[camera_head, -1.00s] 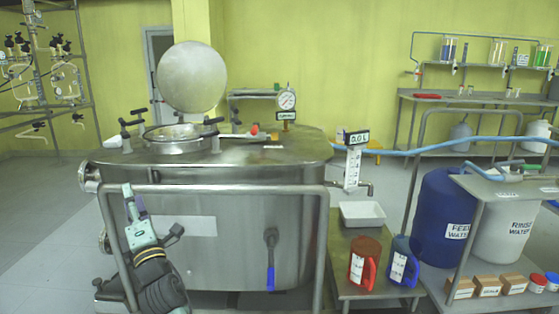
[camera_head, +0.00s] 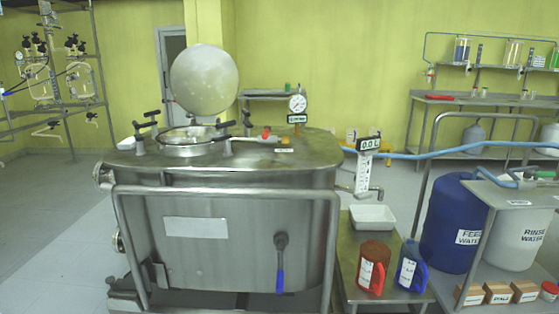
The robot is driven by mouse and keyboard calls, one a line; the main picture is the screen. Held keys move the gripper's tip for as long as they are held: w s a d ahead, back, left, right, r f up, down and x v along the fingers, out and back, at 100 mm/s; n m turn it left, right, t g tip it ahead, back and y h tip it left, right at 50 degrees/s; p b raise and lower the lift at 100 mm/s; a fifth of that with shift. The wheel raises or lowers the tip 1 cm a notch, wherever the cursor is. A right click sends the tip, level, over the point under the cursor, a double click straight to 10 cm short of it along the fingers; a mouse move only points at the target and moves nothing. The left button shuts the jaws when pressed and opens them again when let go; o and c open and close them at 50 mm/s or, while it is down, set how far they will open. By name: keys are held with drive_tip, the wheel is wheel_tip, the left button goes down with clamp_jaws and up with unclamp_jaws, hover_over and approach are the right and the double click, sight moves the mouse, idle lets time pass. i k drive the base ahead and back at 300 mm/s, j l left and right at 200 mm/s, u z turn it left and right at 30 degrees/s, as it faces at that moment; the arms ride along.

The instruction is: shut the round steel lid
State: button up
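The round steel lid (camera_head: 204,79) stands upright and open above the circular opening (camera_head: 187,139) on top of the steel tank (camera_head: 262,158). Its pale disc faces me, with its lower edge at the back of the opening's rim. Clamps with black handles (camera_head: 146,122) stand around the rim. My gripper is outside the view, so its opening cannot be seen.
A tubular steel rail (camera_head: 230,190) runs across the tank's front. A gauge (camera_head: 298,104) and a red-handled valve (camera_head: 266,134) stand right of the opening. A side table (camera_head: 345,285) holds a white tray (camera_head: 372,218) and two jugs (camera_head: 374,266). Floor is clear at left.

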sight(204, 82)
drive_tip(key=i+j+u, duration=0.95)
drive_tip(key=u, duration=0.25)
drive_tip(key=i+u, duration=0.4)
drive_tip(key=i+j+u, duration=0.15)
drive_tip(key=i+u, duration=0.8)
drive_tip(key=i, duration=0.2)
drive_tip(key=i+z, duration=0.15)
drive_tip(key=i, duration=0.5)
drive_tip(key=i+j+z, duration=0.15)
drive_tip(key=i, duration=0.5)
drive_tip(key=i+l+z, duration=0.1)
drive_tip(key=i+z, duration=0.5)
drive_tip(key=z, duration=0.2)
drive_tip(key=i+z, duration=0.4)
drive_tip(key=i+l+z, duration=0.1)
drive_tip(key=i+z, duration=0.35)
drive_tip(key=i+j+z, duration=0.15)
drive_tip(key=i+z, duration=0.3)
drive_tip(key=i, duration=0.2)
drive_tip(key=i+z, duration=0.55)
drive_tip(key=z, duration=0.25)
drive_tip(key=i+j+z, duration=0.25)
drive_tip(key=z, duration=0.15)
drive_tip(key=i+z, duration=0.2)
drive_tip(key=z, duration=0.25)
drive_tip(key=i+j+z, duration=0.15)
drive_tip(key=z, duration=0.3)
drive_tip(key=i+j+z, duration=0.15)
drive_tip(key=z, duration=0.3)
